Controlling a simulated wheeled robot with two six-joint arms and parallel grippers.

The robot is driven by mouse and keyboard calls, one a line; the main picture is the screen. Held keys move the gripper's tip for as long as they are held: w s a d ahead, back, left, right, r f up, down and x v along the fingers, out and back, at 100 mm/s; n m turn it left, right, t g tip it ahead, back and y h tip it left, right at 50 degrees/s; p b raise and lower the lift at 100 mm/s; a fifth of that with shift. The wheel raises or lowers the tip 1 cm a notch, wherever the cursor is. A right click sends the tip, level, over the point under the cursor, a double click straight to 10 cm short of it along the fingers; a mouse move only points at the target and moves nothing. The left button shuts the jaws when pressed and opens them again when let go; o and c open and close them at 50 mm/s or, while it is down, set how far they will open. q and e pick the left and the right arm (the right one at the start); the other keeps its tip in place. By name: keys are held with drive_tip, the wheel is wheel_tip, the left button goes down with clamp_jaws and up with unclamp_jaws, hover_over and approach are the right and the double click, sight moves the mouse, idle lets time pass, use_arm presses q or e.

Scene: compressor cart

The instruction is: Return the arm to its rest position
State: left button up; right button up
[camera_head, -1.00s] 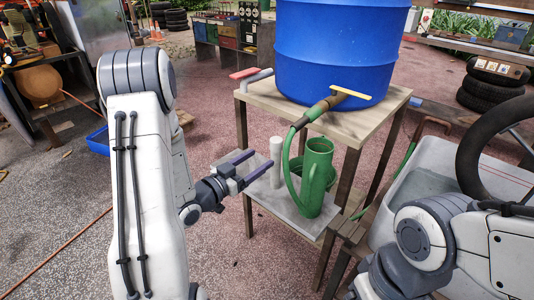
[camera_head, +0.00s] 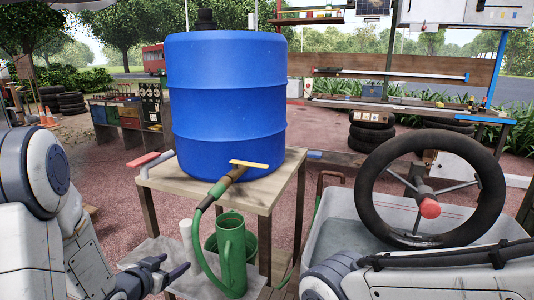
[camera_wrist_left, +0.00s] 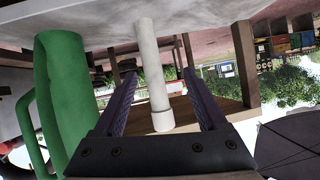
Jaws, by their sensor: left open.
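My left gripper (camera_head: 172,267) is open beside the lower shelf of the wooden stand. Its two fingers also show in the left wrist view (camera_wrist_left: 160,95), which is upside down. A white upright cylinder (camera_head: 187,236) stands on the shelf just beyond the fingertips. In the wrist view the cylinder (camera_wrist_left: 154,70) appears in the gap between the fingers, with no visible contact. A green watering can (camera_head: 232,258) stands to its right and also shows in the wrist view (camera_wrist_left: 65,95). My right gripper is out of view; only part of that arm shows at lower right.
A blue barrel (camera_head: 228,105) stands on the wooden stand's top (camera_head: 270,190), with a green hose (camera_head: 197,240) hanging from its tap. A grey tub (camera_head: 335,235) and a black steering wheel (camera_head: 372,200) are at right. Paving at left (camera_head: 115,185) is clear.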

use_arm(q)
drive_tip(key=s+d+n+g+y, duration=0.1)
drive_tip(key=s+d+n+g, duration=0.2)
drive_tip(key=s, duration=0.4)
drive_tip(key=s+d+g+y, duration=0.1)
drive_tip(key=s+d+g, duration=0.2)
drive_tip(key=s+g, duration=0.35)
drive_tip(key=s+d+r+m+g, duration=0.1)
drive_tip(key=s+d+r+m, duration=0.2)
drive_tip(key=s+d, duration=0.45)
drive_tip(key=s+d+r+m+g, duration=0.2)
drive_tip(key=s+d+m, duration=0.2)
drive_tip(key=s+d, duration=0.35)
wheel_tip(320, 180, up, 27)
drive_tip(key=p, duration=2.7)
drive_tip(key=shift+s+a+h, duration=0.15)
drive_tip(key=shift+h, duration=0.25)
drive_tip(key=shift+f, duration=0.1)
